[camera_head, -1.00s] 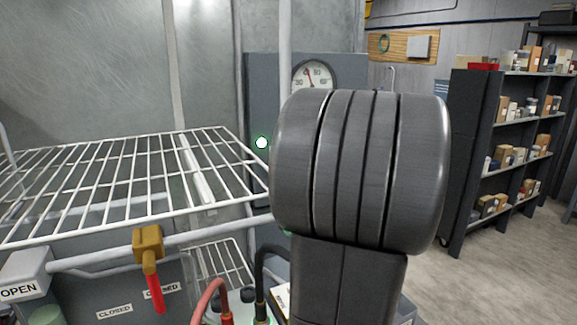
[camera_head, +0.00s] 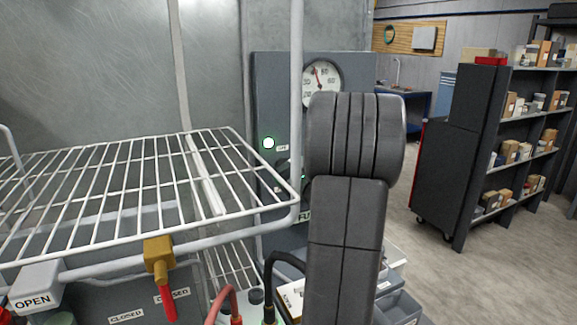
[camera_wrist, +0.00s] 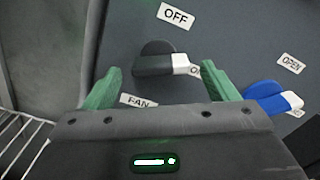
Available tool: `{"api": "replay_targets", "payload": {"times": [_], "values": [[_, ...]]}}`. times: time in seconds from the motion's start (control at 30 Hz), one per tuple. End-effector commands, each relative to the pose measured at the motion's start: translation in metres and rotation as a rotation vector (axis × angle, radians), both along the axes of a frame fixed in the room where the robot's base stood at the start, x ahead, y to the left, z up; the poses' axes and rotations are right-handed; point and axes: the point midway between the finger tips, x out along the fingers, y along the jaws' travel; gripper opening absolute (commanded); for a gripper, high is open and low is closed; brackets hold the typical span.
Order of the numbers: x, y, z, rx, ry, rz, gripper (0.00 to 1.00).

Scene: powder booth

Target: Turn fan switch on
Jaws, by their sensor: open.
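The fan switch (camera_wrist: 152,62) is a dark knob with a white end, on the grey panel above a FAN label (camera_wrist: 138,101) in the wrist view. Its white end points right, at a label of which only an "O" shows. An OFF label (camera_wrist: 175,17) sits above the knob. My gripper (camera_wrist: 162,69) is open, with one green finger on each side of the knob. I cannot tell whether the fingers touch it. In the head view my arm hides the gripper and the knob; the grey control panel (camera_head: 272,85) shows behind it.
A blue knob (camera_wrist: 268,97) is close to the right finger, near an OPEN label (camera_wrist: 291,63). A white wire rack (camera_head: 110,190) and an upright post stand left of my arm. A round gauge (camera_head: 322,84) is above. Shelves (camera_head: 470,150) stand right, with clear floor between.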

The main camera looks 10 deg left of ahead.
Motion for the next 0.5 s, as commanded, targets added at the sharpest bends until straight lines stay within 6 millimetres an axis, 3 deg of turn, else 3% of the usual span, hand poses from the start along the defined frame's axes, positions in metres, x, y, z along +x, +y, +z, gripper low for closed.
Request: {"api": "replay_targets", "payload": {"times": [0.2,0.5], "values": [[0.017,0.011,0.000,0.000,0.001,0.000,0.80],[0.019,0.013,0.000,-0.001,-0.001,0.000,0.80]]}}
